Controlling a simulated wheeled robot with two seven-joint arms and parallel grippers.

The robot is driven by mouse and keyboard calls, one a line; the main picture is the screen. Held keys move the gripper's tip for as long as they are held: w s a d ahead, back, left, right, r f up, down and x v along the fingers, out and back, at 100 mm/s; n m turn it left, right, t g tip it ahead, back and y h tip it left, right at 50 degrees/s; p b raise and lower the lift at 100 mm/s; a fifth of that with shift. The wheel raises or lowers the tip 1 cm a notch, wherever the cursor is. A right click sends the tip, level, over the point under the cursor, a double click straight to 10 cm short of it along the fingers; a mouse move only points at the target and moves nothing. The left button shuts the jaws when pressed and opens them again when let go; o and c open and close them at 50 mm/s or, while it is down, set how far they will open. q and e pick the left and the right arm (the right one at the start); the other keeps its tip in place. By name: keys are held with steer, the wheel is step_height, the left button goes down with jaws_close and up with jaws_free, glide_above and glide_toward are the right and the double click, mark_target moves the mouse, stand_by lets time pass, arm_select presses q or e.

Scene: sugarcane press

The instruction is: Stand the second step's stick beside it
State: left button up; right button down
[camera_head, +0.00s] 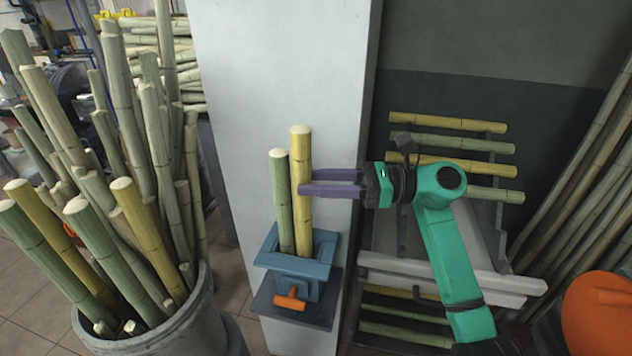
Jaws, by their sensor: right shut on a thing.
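A blue press (290,275) with an orange handle (290,300) sits on a small dark shelf against the pale pillar. A green stick (283,205) stands nearly upright in its top opening. A yellow stick (301,160) stands right beside it, on its right, also with its lower end at the opening. My right gripper (308,184) comes from the right with its purple fingers shut on the yellow stick about midway up. The exact depth of both lower ends is hidden inside the press. My left gripper is out of view.
A grey barrel (150,335) full of green and yellow sticks stands at left. A rack with horizontal sticks (450,143) is behind my right arm. An orange rounded object (600,312) is at lower right, near leaning canes (590,160).

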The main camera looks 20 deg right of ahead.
steer(key=shift+r, duration=0.1)
jaws_free()
stand_by(0.3)
steer(key=b+v, duration=0.4)
steer(key=v, duration=0.3)
stand_by(0.3)
stand_by(0.4)
